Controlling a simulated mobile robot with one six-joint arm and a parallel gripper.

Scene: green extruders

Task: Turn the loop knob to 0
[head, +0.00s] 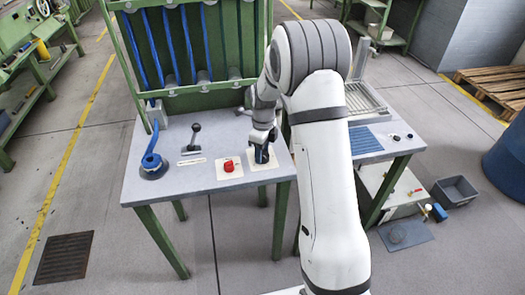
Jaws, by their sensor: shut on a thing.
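My gripper (262,151) points down at the right part of the grey bench top (205,179). It is shut on a small dark knob (261,158), which stands on a pale square plate (262,167). The fingers hide most of this knob, so its pointer and any scale marks cannot be read. I take it for the loop knob, but no label on it is legible. A red knob (229,166) sits on another pale plate just to the left, apart from my gripper.
Left on the bench are a black lever (195,133) and a blue curved fitting (152,162). A green rack (190,45) rises behind. A grey crate (454,190) is on the floor. The bench's front strip is clear.

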